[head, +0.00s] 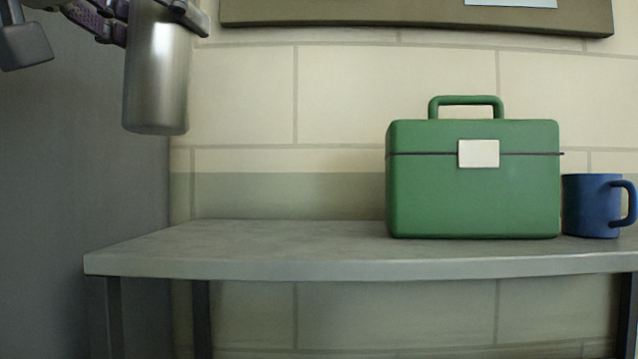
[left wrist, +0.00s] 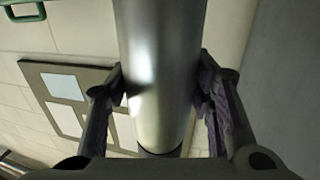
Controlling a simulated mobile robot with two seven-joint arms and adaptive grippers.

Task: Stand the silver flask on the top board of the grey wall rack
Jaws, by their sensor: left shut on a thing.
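The silver flask (head: 155,80) hangs upright at the upper left of the head view, with its top cut off by the picture edge. My left gripper (head: 152,16) is shut around its upper part; the left wrist view shows the flask (left wrist: 158,60) between the two fingers (left wrist: 157,88). A grey board (head: 300,245) on dark posts spans the lower head view and looks like the grey wall rack's board. The flask's base is above and apart from the board's left part. My right gripper is not in view.
A green box with a handle (head: 470,195) stands on the board right of centre, with a blue mug (head: 592,205) close to its right. The board's left half is bare. A framed notice board (head: 420,14) hangs above. A dark grey panel (head: 80,160) borders the left.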

